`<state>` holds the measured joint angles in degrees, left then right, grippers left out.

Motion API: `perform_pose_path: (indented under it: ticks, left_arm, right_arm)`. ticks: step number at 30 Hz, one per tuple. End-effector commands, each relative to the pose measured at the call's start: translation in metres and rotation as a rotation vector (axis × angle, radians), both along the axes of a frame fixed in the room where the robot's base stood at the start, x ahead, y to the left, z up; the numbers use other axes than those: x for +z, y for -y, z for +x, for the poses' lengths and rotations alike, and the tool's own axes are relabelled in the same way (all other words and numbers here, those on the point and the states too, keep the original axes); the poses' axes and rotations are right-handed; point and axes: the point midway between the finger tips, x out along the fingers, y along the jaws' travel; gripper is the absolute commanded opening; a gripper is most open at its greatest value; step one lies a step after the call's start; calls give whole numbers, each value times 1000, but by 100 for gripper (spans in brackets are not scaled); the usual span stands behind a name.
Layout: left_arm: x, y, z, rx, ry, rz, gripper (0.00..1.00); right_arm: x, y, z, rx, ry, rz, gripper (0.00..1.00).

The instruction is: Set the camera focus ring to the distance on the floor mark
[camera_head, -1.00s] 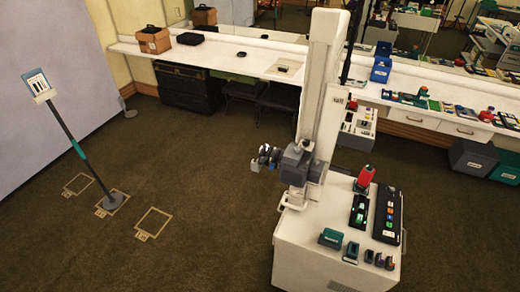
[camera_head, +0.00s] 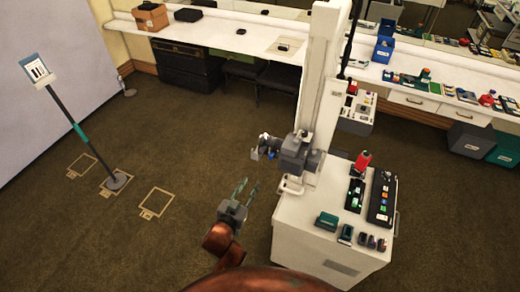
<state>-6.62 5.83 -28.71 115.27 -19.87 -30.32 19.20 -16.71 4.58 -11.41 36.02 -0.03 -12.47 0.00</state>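The grey camera (camera_head: 298,153) is mounted on a tall white column, with its lens (camera_head: 266,148) facing left. The focus ring is on the lens, but its markings are too small to read. Tan floor marks with small tags lie at left: one by the wall (camera_head: 81,165), one under the stand's base (camera_head: 117,184), one nearer the camera (camera_head: 156,203). The tag writing is unreadable. My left gripper (camera_head: 249,187) is open and empty, below and left of the lens, apart from it. My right gripper is out of view.
A stand (camera_head: 66,117) holds a striped card (camera_head: 36,71) above the middle mark. The white cart (camera_head: 296,226) under the column carries a red-topped item (camera_head: 363,160), a black control panel (camera_head: 383,196) and small teal and dark boxes. Brown carpet between the stand and cart is clear.

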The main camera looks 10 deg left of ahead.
Motion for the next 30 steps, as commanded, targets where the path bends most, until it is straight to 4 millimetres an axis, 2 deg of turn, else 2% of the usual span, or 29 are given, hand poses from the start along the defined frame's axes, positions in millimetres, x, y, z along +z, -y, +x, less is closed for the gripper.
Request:
perform_pose_path:
  ticks: [1, 3, 6, 9, 11, 16, 24, 30]
  left_arm:
    - [44, 5, -4, -7, 53, -26, 29]
    - [86, 9, -11, -12, 108, -55, 29]
    - [124, 12, -19, -16, 157, -85, 29]
    - [141, 14, -21, -18, 179, -97, 29]
    - [143, 15, -17, -18, 182, -99, 29]
    - [144, 23, 7, -19, 183, -98, 29]
    - [143, 34, 42, -18, 182, -99, 29]
    - [141, 37, 51, -18, 181, -99, 29]
  right_arm:
    - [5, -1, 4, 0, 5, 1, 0]
    - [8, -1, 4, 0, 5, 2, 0]
    - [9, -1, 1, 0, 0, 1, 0]
    - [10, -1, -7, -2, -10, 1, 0]
    - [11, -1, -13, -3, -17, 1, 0]
    - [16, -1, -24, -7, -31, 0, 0]
    - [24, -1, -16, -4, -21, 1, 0]
    - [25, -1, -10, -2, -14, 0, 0]
